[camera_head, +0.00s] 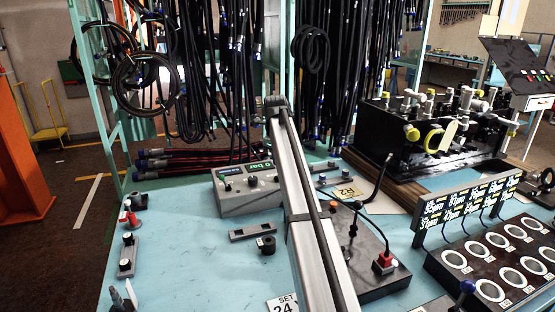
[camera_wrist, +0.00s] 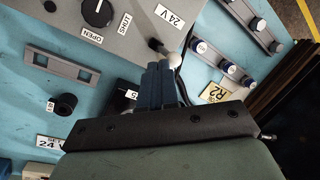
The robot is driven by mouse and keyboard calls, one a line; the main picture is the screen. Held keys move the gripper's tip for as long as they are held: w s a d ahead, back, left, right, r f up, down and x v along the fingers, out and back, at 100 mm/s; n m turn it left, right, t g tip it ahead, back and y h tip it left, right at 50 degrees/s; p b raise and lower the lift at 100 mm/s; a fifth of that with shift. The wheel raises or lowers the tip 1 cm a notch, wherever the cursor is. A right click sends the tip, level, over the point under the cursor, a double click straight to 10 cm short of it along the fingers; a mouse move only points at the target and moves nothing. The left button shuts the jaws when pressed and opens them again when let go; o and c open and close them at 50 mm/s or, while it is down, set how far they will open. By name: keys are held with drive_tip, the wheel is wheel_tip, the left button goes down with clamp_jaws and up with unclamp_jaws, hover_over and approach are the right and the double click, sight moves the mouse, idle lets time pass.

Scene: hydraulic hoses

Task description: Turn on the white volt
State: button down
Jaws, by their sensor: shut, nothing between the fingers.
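A grey control box (camera_head: 248,190) stands on the blue bench, with a lit "0 bar" display in the head view. In the wrist view its panel (camera_wrist: 125,45) carries a black round knob (camera_wrist: 97,12) between OPEN and SHUT labels. Near the "24 V" label (camera_wrist: 169,16) is a small lever with a dark base and a white ball tip (camera_wrist: 173,60). My gripper (camera_wrist: 163,66) is shut and empty, its blue-grey fingertips right beside the white tip. I cannot tell whether they touch. In the head view my arm crosses the middle and the gripper is not visible.
Black hoses (camera_head: 340,70) hang behind the bench. A slotted bracket (camera_wrist: 60,67) and a black cylinder (camera_wrist: 64,104) lie left of the gripper.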

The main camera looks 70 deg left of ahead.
drive_tip(key=w+d+r, duration=0.1)
drive_tip(key=d+r, duration=0.3)
drive_tip(key=r, duration=0.7)
drive_tip(key=shift+d, duration=0.15)
idle(0.4)
